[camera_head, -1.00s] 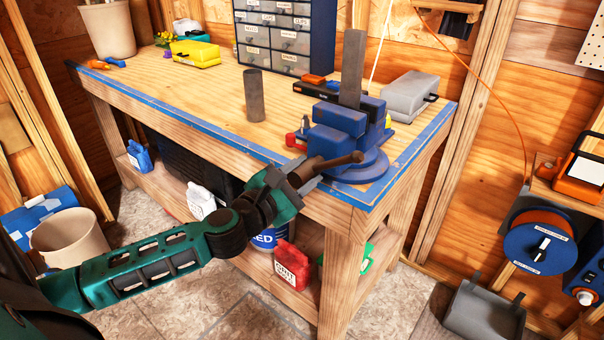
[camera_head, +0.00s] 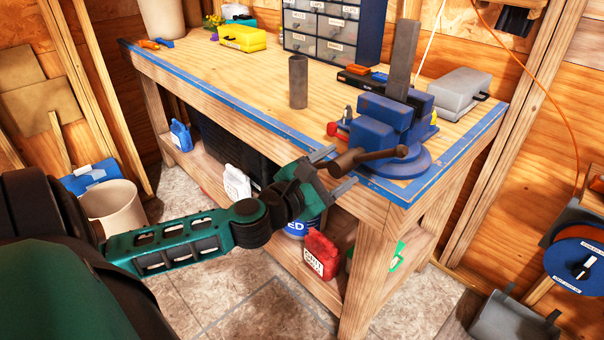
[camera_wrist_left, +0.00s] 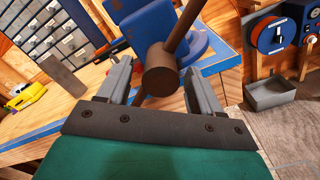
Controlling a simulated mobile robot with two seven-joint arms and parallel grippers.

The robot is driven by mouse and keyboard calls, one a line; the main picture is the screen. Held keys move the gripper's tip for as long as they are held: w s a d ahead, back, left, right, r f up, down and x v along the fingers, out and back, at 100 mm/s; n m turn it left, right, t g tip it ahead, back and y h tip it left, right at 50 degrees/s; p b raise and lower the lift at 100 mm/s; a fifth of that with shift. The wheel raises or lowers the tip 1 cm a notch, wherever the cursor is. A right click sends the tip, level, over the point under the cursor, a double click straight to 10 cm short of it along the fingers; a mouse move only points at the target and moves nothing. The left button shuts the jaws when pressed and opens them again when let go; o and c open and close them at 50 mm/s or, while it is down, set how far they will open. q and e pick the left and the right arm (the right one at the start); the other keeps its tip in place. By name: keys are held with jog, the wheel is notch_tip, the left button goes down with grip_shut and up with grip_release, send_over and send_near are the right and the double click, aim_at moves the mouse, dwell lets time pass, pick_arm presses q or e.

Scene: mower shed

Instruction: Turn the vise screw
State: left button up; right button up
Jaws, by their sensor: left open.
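The blue vise (camera_head: 388,135) is mounted at the front right corner of the workbench and holds an upright grey bar (camera_head: 402,62) in its jaws. Its brown screw (camera_head: 343,162) sticks out toward my left gripper, with a slanting handle bar (camera_head: 384,154) across it. My left gripper (camera_head: 338,170) is open, its fingers at the screw's end. In the left wrist view the round screw head (camera_wrist_left: 161,79) sits between the two spread fingers (camera_wrist_left: 153,88), with the handle rising up right. I cannot tell whether either finger touches it. My right gripper is not in view.
A grey cylinder (camera_head: 298,82) stands on the workbench (camera_head: 235,72), left of the vise. A grey case (camera_head: 459,92) lies behind right, and a drawer cabinet (camera_head: 330,30) stands at the back. A red jug (camera_head: 321,255) sits on the lower shelf.

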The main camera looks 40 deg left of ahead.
pick_arm(q)
jog(key=s+b, duration=0.1)
jog(key=s, duration=0.9)
jog(key=shift+s+a, duration=0.25)
jog(key=shift+a, duration=0.2)
jog(key=shift+w, duration=0.1)
